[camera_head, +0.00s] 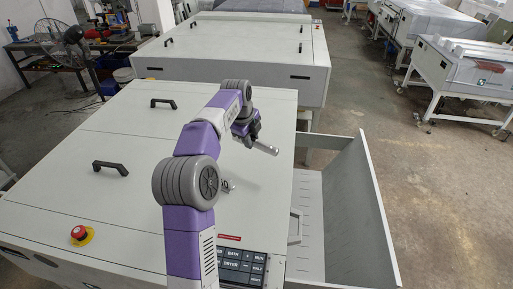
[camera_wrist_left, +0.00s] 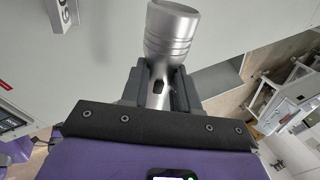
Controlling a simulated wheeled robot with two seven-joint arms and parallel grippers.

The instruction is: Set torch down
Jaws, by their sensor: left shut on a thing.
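The torch is a silver metal cylinder with a ribbed, wider head (camera_wrist_left: 172,35), gripped in the left wrist view. In the head view its silver end (camera_head: 264,148) sticks out to the right of my left gripper (camera_head: 245,130). My left gripper, also in the left wrist view (camera_wrist_left: 158,88), is shut on the torch body, with a dark finger on each side. It is over the right part of the grey plate processor's top (camera_head: 130,130); I cannot tell the exact height. My right gripper is not in view.
Black handles (camera_head: 110,167) and a red emergency button (camera_head: 80,233) stand on the processor's top. A small metal piece (camera_head: 227,186) sits beside my arm. A control panel (camera_head: 240,268) is at the front, and an open tray (camera_head: 350,220) extends right. A fan (camera_head: 62,42) stands at back left.

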